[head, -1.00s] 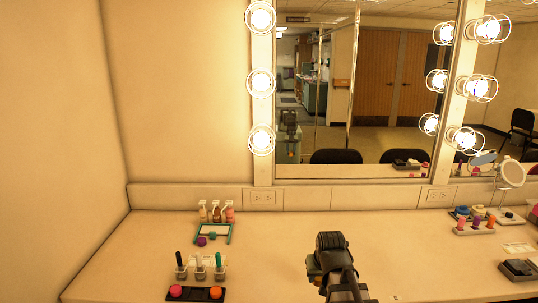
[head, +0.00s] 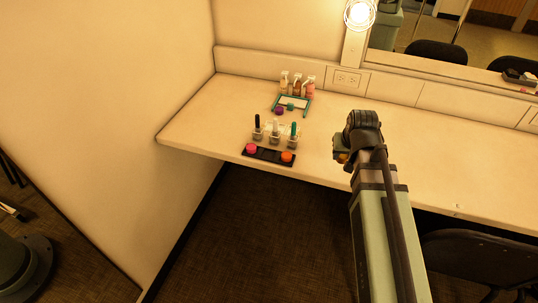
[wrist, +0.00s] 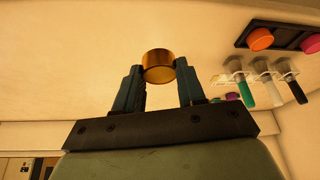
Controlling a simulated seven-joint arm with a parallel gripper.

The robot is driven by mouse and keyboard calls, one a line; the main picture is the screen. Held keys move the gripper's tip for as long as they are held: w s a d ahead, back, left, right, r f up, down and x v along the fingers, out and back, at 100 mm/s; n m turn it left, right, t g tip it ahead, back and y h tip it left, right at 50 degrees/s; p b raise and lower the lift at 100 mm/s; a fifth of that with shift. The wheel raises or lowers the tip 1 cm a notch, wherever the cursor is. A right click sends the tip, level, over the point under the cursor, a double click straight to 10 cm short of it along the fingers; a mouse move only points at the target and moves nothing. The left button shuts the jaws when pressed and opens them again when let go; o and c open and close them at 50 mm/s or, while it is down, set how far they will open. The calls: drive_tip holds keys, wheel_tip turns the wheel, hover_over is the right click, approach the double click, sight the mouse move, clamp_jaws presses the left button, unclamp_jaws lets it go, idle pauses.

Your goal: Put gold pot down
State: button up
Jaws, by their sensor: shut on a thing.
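The gold pot (wrist: 158,65) is a short shiny cylinder held between the two fingertips of my gripper (wrist: 159,72) in the wrist view. In the head view my gripper (head: 342,148) is over the counter's front part, right of a black holder (head: 269,154); only a small bit of gold shows there. I cannot tell how far the pot is above the counter. The holder carries a pink pot (head: 251,148) at its left end and an orange pot (head: 287,156) at its right end, with dark bare space between them. The holder (wrist: 285,37) is also at the wrist view's upper right.
Farther back are a purple pot (head: 279,111), a teal-framed tray (head: 292,103) and pump bottles (head: 297,84). The counter (head: 420,155) is clear to the right. A dark chair (head: 480,255) is at lower right.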

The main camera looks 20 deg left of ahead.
drive_tip(key=shift+w+a+r+n, duration=0.55)
drive_tip(key=shift+a+r, duration=0.3)
drive_tip(key=shift+a, duration=5.55)
drive_tip(key=shift+w+a+r+n, duration=0.55)
drive_tip(key=shift+a+r, duration=0.25)
drive_tip(key=shift+a, duration=5.6)
drive_tip(key=shift+y, duration=0.4)
drive_tip(key=shift+f, duration=4.9)
drive_tip(key=shift+f, duration=0.55)
drive_tip(key=o, duration=1)
drive_tip(key=shift+o, duration=0.2)
drive_tip(key=shift+d, duration=0.1)
drive_tip(key=shift+r, duration=0.25)
drive_tip(key=v, duration=1.2)
drive_tip(key=shift+w+r, duration=0.2)
drive_tip(key=shift+r, duration=0.25)
